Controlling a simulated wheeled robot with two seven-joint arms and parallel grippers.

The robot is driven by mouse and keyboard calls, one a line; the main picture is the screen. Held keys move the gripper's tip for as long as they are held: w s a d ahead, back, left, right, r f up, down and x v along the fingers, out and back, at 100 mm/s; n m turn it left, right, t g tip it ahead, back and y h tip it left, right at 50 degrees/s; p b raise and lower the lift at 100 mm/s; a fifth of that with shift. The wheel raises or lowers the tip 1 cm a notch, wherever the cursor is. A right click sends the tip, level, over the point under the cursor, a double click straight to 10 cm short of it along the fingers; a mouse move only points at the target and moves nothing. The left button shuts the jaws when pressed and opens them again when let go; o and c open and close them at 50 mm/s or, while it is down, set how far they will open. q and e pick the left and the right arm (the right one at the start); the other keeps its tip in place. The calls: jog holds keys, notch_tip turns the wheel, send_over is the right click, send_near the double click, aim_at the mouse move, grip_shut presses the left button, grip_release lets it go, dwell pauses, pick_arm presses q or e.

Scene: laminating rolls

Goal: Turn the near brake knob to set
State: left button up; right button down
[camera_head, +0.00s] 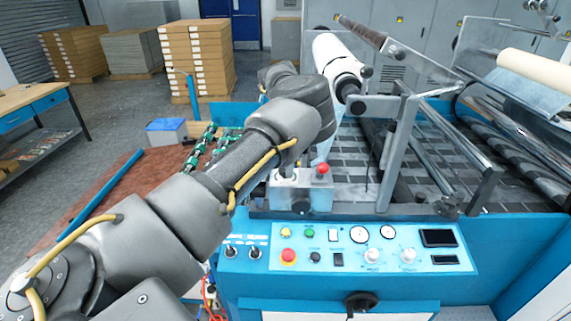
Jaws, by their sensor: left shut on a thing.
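My left arm reaches in from the lower left, and its wrist bends over the near end of the machine. My left gripper (301,161) points down below the wrist, partly hidden behind the arm. It is shut on the near brake knob (286,175), on top of a small grey metal box (312,196). The knob is small and partly covered, so I cannot read its setting. A red knob (323,169) stands on the right of the same box. My right gripper is not in view.
The blue control panel (300,262) with a red button (289,256), gauges and switches lies in front of the box. A white roll (335,57) and metal bars (398,150) stand close to the right of my wrist. Stacked boards (195,55) stand behind, across open floor.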

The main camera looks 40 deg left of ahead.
pick_arm(q)
jog(key=shift+w+r+m, duration=0.1)
jog(key=shift+r+m, duration=0.05)
jog(key=shift+m, duration=0.25)
jog(key=o, duration=1)
notch_tip(320, 180, up, 11)
jog(key=b, duration=0.1)
jog(key=shift+b, duration=0.4)
jog(key=shift+f, duration=0.2)
